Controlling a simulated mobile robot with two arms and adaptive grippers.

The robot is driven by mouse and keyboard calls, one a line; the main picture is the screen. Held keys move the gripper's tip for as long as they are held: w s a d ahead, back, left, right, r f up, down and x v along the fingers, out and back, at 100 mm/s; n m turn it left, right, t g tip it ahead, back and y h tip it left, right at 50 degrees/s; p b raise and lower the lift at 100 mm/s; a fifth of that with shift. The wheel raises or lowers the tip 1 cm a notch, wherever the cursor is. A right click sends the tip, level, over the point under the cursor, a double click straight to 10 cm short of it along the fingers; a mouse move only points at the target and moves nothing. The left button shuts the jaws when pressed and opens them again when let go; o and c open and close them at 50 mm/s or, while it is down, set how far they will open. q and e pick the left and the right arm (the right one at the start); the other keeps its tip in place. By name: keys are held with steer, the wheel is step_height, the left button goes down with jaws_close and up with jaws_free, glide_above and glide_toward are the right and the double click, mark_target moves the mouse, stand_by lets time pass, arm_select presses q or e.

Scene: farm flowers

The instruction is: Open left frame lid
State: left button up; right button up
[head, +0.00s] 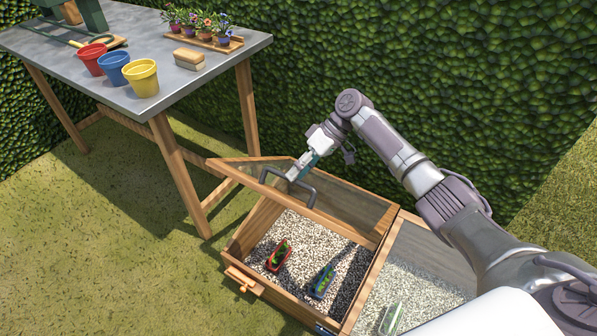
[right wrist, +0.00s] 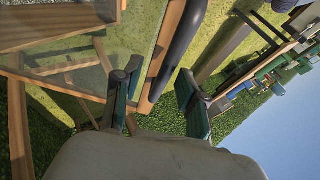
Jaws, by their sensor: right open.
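The left frame lid (head: 258,194) is a glass pane in a wooden frame, raised and tilted above the left bed in the head view. Its dark handle (head: 314,197) sits on the raised front rail. The lid's wooden rail (right wrist: 163,58) lies beside the handle. My left gripper is out of view.
The left bed's gravel (head: 300,247) holds a red planter (head: 279,256) and a blue planter (head: 321,281). The right glass lid (head: 425,268) is closed over a pale planter. A metal-topped table (head: 110,60) with pots stands at the left; a hedge (head: 420,60) rises behind.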

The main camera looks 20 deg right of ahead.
steer(key=v, duration=1.1)
steer(key=shift+d+r, duration=0.15)
